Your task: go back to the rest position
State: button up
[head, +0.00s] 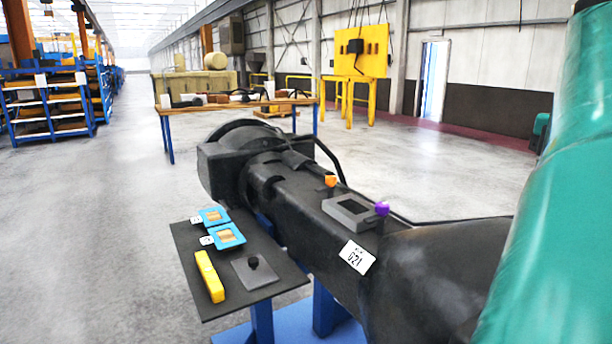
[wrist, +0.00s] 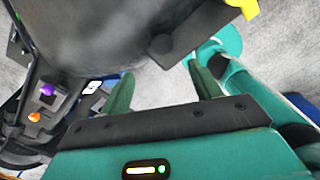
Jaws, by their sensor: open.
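My gripper (wrist: 160,70) shows in the wrist view with its two green fingers apart and nothing between them. It is not visible in the head view, where a teal part of my arm fills the right side. A large dark casting (head: 300,190) on a blue stand lies across the head view's middle. It also fills the top of the wrist view (wrist: 100,35), beyond the fingers. The casting carries an orange knob (head: 331,181), a purple knob (head: 382,209), a grey block with a dark square (head: 350,211) and a white label reading 021 (head: 357,257).
A dark side shelf (head: 188,245) holds two blue-framed pieces (head: 213,217) (head: 228,236), a yellow bar (head: 209,277) and a grey plate with a black knob (head: 254,272). A cluttered workbench (head: 235,106) stands behind. Blue racks (head: 52,105) stand far left. The left floor is clear.

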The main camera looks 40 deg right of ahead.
jog(key=w+a+f+m+t+h, duration=0.1)
jog(key=w+a+f+m, duration=0.1)
jog(key=w+a+f, duration=0.3)
jog(key=w+a+f+m+t, duration=0.1)
jog(key=w+f, duration=0.1)
jog(key=w, duration=0.4)
jog(key=w+a+f+m+t+h, duration=0.1)
jog(key=w+a+f+m, duration=0.1)
jog(key=w+f, duration=0.3)
jog(key=w+a+f+m+t+y, duration=0.1)
jog(key=w+a+f+m, duration=0.1)
jog(key=a+f, duration=0.6)
jog(key=w+a+f+m+t+y, duration=0.1)
jog(key=w+a+f+m, duration=0.2)
jog(key=a+f, duration=0.5)
jog(key=a+m, duration=0.1)
jog(key=a, duration=0.7)
jog(key=shift+w+f+t, duration=0.15)
jog(key=shift+w+t, duration=0.15)
